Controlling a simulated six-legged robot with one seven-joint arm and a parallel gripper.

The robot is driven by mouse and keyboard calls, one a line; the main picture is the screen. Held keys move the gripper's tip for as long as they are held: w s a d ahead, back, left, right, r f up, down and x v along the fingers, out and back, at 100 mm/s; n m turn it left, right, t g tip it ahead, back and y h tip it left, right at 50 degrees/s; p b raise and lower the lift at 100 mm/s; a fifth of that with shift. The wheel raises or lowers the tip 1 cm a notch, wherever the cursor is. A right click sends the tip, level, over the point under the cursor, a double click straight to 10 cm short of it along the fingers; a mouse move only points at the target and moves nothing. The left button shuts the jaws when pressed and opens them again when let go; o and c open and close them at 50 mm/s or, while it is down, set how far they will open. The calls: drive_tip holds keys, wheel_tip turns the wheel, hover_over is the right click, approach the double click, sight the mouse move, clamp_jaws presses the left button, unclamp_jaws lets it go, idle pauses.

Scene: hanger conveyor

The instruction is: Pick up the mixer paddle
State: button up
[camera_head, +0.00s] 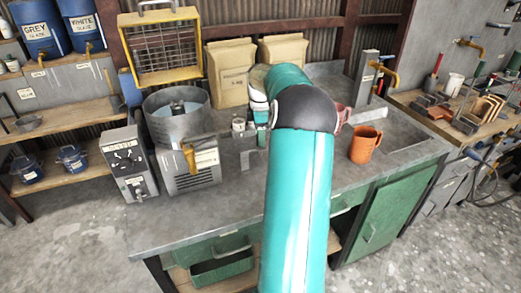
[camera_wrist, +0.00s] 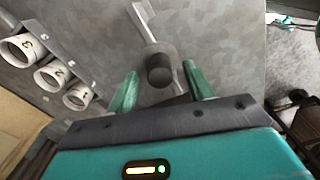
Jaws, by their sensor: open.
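The mixer paddle (camera_wrist: 154,38) appears to be the grey shaft with a forked light end and a thick dark round end, lying on the grey bench top in the wrist view. My gripper (camera_wrist: 160,70) is open, with its two green fingers on either side of the dark end. I see gaps at both sides and cannot tell the height between them. In the head view my teal arm hides most of this spot. A small grey piece (camera_head: 246,159), perhaps the paddle's end, shows left of the arm.
A rack of numbered white cups (camera_wrist: 50,73) stands close left of my gripper. The front left bench top is clear.

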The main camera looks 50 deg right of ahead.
sight(261, 151)
wheel_tip(261, 151, down, 4)
drive_tip(key=shift+f, duration=0.15)
drive_tip(key=c, duration=0.5)
drive_tip(key=shift+c, duration=0.2)
drive_tip(key=shift+r, duration=0.2)
